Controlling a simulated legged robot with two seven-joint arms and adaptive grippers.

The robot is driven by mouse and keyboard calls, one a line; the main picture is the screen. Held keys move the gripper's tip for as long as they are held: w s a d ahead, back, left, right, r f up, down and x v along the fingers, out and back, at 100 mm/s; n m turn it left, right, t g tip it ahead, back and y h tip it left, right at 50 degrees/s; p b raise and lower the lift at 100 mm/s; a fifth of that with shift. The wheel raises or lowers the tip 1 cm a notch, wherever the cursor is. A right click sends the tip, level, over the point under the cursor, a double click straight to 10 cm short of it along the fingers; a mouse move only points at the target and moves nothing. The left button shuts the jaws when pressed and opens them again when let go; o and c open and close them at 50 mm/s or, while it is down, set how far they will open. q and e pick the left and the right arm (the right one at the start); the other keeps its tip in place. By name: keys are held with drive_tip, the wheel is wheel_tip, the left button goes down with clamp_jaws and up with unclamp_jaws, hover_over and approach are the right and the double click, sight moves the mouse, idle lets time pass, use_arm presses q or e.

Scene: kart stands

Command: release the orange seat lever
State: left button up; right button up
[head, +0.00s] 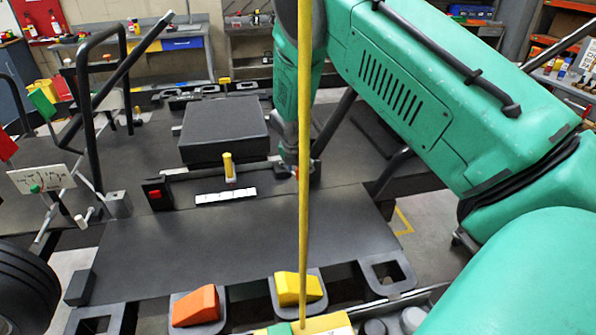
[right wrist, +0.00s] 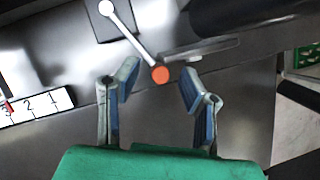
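The orange round knob (right wrist: 160,75) of the seat lever shows in the right wrist view, with a thin white rod running up-left from it and a grey bar beside it. My right gripper (right wrist: 159,82) is open, its two blue-grey fingers on either side of the knob with gaps between; I see no contact. In the head view the right gripper (head: 302,168) hangs down at the right side of the black seat (head: 223,130). A yellow pole partly covers it there, and the lever is mostly hidden. My left gripper is not in view.
A yellow-topped lever (head: 229,168) stands by a white numbered strip (head: 225,197). A red switch (head: 155,194) sits left of it. Orange (head: 196,306) and yellow (head: 297,288) pedals are at the front. Black tube bars (head: 92,110) rise at left. The dark floor plate is clear.

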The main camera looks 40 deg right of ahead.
drive_tip(key=v, duration=1)
